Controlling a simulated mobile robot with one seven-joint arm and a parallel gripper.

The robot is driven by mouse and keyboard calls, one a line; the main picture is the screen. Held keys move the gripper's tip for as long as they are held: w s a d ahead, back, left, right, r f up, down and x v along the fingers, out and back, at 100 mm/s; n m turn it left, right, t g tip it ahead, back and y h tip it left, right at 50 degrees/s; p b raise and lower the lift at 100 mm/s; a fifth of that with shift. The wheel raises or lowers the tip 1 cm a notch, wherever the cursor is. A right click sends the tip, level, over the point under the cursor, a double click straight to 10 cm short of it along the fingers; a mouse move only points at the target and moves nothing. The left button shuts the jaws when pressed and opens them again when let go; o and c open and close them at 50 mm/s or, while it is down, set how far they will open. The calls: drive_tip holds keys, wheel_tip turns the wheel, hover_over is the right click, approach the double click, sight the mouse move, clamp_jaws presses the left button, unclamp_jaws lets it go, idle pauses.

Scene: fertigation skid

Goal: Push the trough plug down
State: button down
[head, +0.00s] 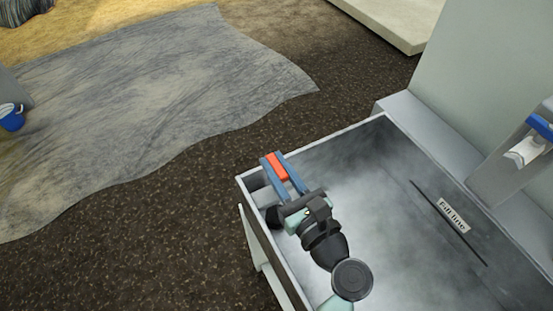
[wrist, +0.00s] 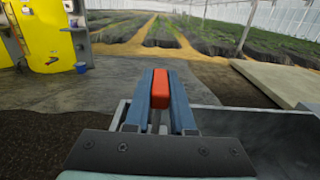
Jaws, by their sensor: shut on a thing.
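The trough plug shows as a red block-shaped handle (head: 276,167) at the near left corner of the metal trough (head: 345,160). My gripper (head: 277,172) is shut on the red handle, with a blue finger on each side of it.
The trough has a label reading "fill line" (head: 453,215) on its right inner wall. A blue and white fixture (head: 527,148) stands at the right. Dark gravel (head: 150,220) and a grey ground sheet (head: 170,90) lie to the left. A blue bucket (head: 11,117) is at the far left.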

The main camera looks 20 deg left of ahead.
drive_tip(key=shift+f, duration=0.85)
drive_tip(key=c, duration=0.8)
unclamp_jaws()
drive_tip(key=shift+o, duration=0.2)
drive_tip(key=v, duration=1.3)
